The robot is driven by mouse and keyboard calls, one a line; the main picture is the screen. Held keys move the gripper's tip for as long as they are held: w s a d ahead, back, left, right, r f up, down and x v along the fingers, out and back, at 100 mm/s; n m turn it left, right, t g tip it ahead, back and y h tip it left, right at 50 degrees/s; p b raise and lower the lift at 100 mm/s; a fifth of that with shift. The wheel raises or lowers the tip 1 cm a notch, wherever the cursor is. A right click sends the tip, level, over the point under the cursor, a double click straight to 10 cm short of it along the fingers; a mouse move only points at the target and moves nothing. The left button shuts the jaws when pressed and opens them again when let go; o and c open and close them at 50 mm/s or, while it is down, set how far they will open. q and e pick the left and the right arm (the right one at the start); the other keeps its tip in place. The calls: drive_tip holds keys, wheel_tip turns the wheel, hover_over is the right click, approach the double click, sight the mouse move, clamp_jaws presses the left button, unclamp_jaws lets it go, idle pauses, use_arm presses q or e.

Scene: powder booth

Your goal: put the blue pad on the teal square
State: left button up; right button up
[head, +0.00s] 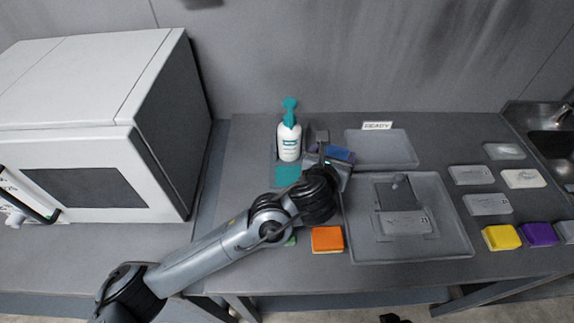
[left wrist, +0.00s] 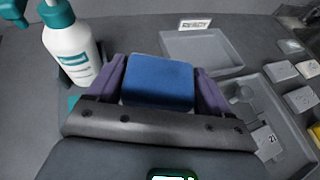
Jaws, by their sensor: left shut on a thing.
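The blue pad (head: 338,153) is held between the fingers of my left gripper (head: 332,163). In the left wrist view the blue pad (left wrist: 160,82) fills the gap between both fingers. The teal square (head: 287,175) lies on the table just left of the gripper, in front of a white pump bottle (head: 289,143). A sliver of the teal square (left wrist: 72,101) shows beside the gripper in the left wrist view. The gripper hides part of the pad. I cannot tell how high the pad is above the table. My right gripper is not in view.
An empty grey tray (head: 381,134) lies behind, by a READY label (head: 377,125). A larger grey tray (head: 449,240) with grey parts is right of the gripper. Orange (head: 327,239), yellow (head: 502,237) and purple (head: 539,234) pads lie near the front edge. A white oven-like box (head: 84,110) stands left.

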use_arm(q)
drive_tip(key=shift+w+a+f, duration=0.15)
drive_tip(key=shift+a+f, duration=0.6)
drive_tip(key=shift+f, duration=0.05)
hover_over(290, 176)
wheel_tip(290, 176, down, 5)
drive_tip(key=shift+a+b, duration=0.1)
drive_tip(key=shift+b, duration=0.35)
drive_tip(key=shift+f+b, duration=0.55)
drive_tip(key=shift+f, duration=1.35)
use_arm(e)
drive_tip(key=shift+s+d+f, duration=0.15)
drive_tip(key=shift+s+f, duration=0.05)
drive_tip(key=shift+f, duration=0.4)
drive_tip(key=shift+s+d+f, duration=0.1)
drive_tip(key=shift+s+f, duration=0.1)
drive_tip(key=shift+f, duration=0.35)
use_arm(q)
drive_tip(key=shift+f, duration=0.15)
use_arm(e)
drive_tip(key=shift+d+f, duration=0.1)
use_arm(q)
drive_tip(key=o, duration=1)
